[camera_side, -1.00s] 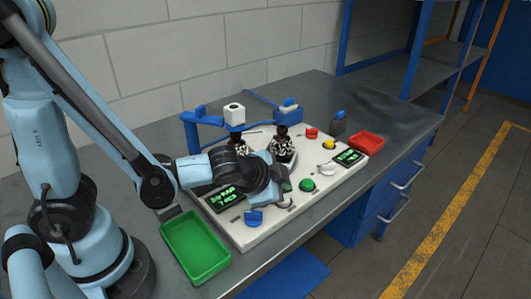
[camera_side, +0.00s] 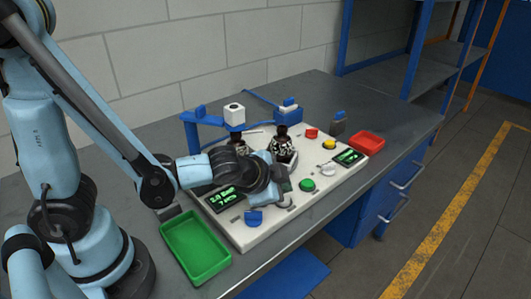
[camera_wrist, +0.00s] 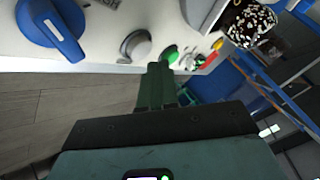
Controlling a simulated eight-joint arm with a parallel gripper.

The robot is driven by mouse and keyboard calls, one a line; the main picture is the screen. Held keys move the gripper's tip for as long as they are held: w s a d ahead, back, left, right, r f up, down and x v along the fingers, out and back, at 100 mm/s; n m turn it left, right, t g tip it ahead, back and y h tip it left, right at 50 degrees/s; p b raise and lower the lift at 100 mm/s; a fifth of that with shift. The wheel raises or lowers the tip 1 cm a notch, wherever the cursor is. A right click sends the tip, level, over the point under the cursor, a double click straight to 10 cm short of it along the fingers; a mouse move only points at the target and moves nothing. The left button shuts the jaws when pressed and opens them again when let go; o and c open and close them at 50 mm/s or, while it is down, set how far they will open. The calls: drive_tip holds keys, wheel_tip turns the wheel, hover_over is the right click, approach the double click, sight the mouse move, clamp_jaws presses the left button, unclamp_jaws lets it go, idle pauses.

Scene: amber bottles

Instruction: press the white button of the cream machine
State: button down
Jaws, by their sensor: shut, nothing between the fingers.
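The cream machine (camera_side: 245,237) lies on the grey bench as a flat panel with knobs, buttons and displays. The white button (camera_wrist: 136,46) is a pale grey-white dome between the blue knob (camera_wrist: 50,25) and the green button (camera_wrist: 171,54) in the wrist view. In the side view it sits just below my gripper, partly hidden by it. My gripper (camera_wrist: 160,68) is shut and empty, its fingertips beside the white and green buttons in the wrist view. I cannot tell whether they touch either one.
Dark bottles (camera_side: 282,147) stand on the machine behind my gripper. A blue frame with a white block (camera_side: 234,113) rises at the back. A yellow button (camera_side: 329,144) and a red button (camera_side: 311,133) are farther right. A green tray (camera_side: 196,247) and a red tray (camera_side: 367,142) flank the machine.

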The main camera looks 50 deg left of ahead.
drive_tip(key=shift+f, duration=0.15)
idle(0.3)
drive_tip(key=shift+f, duration=0.3)
drive_tip(key=shift+f, duration=0.45)
idle(0.8)
drive_tip(key=shift+r, duration=0.9)
drive_tip(key=shift+r, duration=2.5)
